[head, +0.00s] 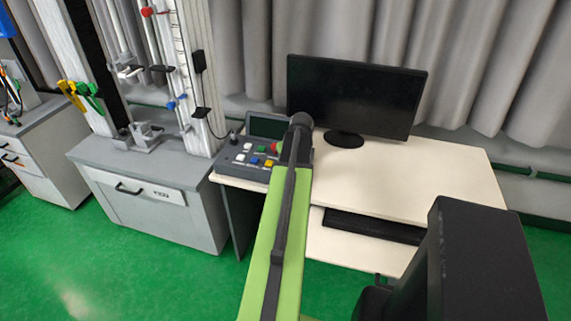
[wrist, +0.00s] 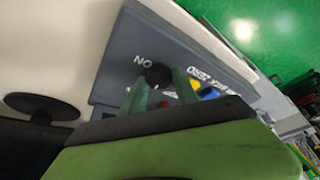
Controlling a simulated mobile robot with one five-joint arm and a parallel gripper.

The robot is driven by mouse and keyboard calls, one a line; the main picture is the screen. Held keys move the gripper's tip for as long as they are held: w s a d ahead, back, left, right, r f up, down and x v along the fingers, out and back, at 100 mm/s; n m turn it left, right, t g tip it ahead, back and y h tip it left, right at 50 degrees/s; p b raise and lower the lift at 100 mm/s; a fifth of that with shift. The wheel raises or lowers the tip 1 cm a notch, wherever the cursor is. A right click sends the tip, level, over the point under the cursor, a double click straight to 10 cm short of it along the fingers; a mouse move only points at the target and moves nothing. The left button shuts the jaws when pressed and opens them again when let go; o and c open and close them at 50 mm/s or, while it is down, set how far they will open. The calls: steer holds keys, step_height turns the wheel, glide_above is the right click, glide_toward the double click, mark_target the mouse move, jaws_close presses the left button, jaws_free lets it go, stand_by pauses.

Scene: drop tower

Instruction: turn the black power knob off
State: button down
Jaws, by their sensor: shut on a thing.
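The black power knob (wrist: 158,73) shows in the wrist view on the face of the grey control box (wrist: 137,43), with a white "ON" label beside it. My gripper (wrist: 160,80) has its two green fingers on either side of the knob and is shut on it. The knob's pointer mark cannot be made out. In the head view the control box (head: 236,160) sits at the left end of the desk. My arm covers the knob and my gripper there.
The box also carries a yellow button (head: 269,163), a blue button (head: 254,160) and a dark screen (head: 266,126). A monitor (head: 355,95) stands behind on the cream desk (head: 430,180). The drop tower (head: 190,70) stands left. The desk's right part is clear.

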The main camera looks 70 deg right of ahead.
steer(key=shift+s, duration=0.1)
steer(key=c, duration=0.9)
jaws_free()
steer(key=shift+c, duration=0.2)
steer(key=shift+r, duration=0.1)
steer(key=p+v, duration=1.6)
steer(key=v, duration=0.1)
steer(key=shift+a, duration=0.1)
